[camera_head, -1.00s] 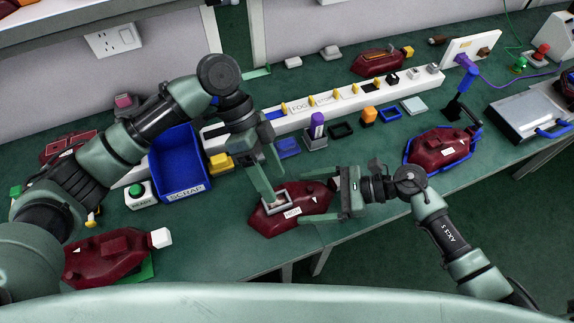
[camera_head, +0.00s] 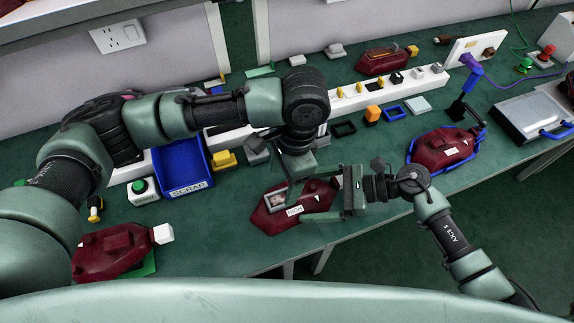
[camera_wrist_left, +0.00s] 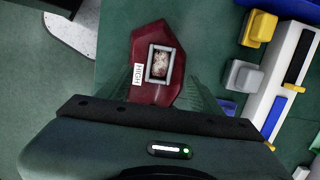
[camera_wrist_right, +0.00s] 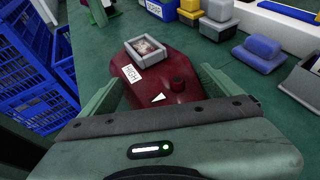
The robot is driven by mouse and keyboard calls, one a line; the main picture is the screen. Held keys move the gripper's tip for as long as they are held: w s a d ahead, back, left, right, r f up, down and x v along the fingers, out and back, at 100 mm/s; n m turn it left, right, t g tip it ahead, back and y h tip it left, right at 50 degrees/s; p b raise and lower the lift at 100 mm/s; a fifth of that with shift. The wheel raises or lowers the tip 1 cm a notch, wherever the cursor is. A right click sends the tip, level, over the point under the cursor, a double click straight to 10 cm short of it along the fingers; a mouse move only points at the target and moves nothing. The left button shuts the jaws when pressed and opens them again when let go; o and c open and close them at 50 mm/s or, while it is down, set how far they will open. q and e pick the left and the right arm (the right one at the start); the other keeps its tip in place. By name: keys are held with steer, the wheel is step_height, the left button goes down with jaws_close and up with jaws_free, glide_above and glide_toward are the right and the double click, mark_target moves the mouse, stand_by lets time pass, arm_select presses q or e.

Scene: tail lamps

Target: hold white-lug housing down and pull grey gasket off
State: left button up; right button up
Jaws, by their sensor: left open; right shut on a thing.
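A dark red housing (camera_head: 305,203) with a white label and a white triangle lies near the bench's front edge. A grey rectangular gasket (camera_head: 276,200) sits around an opening on its left part; it also shows in the left wrist view (camera_wrist_left: 160,64) and right wrist view (camera_wrist_right: 148,50). My right gripper (camera_head: 338,188) is shut on the housing's right end, one finger on each side. My left gripper (camera_head: 297,165) is open and empty, above and behind the gasket, apart from it. Another red housing (camera_head: 108,252) with a white block on its end lies at the left front.
A blue scrap bin (camera_head: 182,168) stands behind to the left, beside a green-button box (camera_head: 142,191). A long white strip (camera_head: 350,100) with yellow clips runs along the back. A red housing in a blue frame (camera_head: 443,147) is at right. Bench between bin and held housing is clear.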

mark_target(280, 199)
arm_select(q)
steer(key=shift+s+a+f, duration=0.1)
steer(key=shift+a+f, duration=0.05)
steer(key=shift+f, duration=0.9)
steer(key=shift+s+a+f, duration=0.1)
steer(key=shift+a+f, duration=0.05)
steer(key=shift+f, duration=0.9)
steer(key=shift+a+f, duration=0.15)
steer(key=shift+f, duration=0.9)
jaws_close()
